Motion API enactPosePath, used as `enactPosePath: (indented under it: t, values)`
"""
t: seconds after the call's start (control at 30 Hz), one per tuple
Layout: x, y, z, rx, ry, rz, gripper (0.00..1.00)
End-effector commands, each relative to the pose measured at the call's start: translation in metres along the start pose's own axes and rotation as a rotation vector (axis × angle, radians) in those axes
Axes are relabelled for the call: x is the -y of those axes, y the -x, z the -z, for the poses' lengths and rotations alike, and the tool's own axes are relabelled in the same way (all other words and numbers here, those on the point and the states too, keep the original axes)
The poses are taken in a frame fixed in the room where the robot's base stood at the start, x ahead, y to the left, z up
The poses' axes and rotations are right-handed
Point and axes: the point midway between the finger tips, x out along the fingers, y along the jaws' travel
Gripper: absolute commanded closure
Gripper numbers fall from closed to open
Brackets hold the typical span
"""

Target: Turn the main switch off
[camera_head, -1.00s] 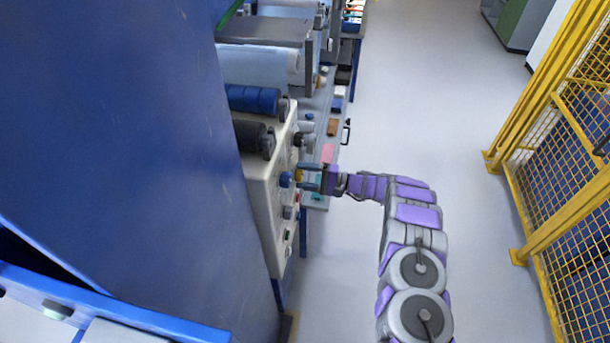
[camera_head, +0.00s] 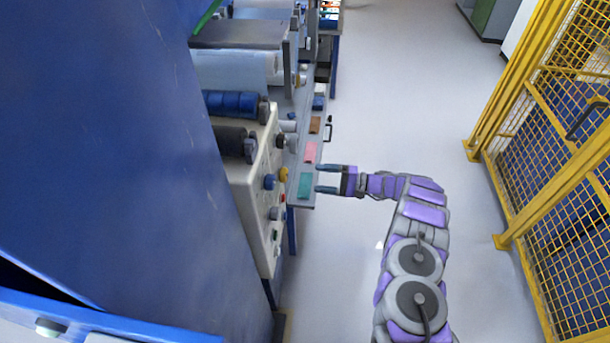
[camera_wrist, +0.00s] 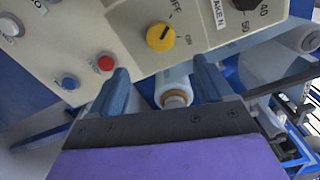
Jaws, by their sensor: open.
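The main switch is a yellow round knob (camera_wrist: 160,37) on a cream control panel (camera_wrist: 120,25), with OFF and ON printed beside it in the wrist view. A dark mark on the knob points up toward the OFF side. In the head view the knob (camera_head: 283,174) is on the panel's right-facing side. My gripper (camera_head: 318,178) is open and empty, to the right of the panel and apart from the knob. In the wrist view its two blue fingers (camera_wrist: 162,75) point at the panel, with the knob between and beyond them.
A red button (camera_wrist: 105,63), a blue button (camera_wrist: 70,81) and a black dial (camera_wrist: 245,3) sit near the knob. A blue machine wall (camera_head: 110,150) fills the left. A yellow mesh fence (camera_head: 560,150) stands at right. The floor (camera_head: 400,80) between is clear.

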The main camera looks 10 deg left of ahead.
Motion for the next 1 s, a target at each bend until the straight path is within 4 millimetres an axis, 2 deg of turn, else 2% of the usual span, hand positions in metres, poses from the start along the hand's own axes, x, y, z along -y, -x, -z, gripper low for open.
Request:
enactPosePath:
  t: [0.03,0.2,0.4,1.0]
  values:
    - [0.001,0.012,0.0,-0.002,0.001,0.0,0.2]
    - [-0.002,0.04,0.001,-0.002,-0.003,-0.002,0.2]
    - [-0.001,0.058,0.0,0.002,0.0,-0.001,0.2]
    - [0.0,0.06,0.0,0.002,-0.002,-0.002,0.2]
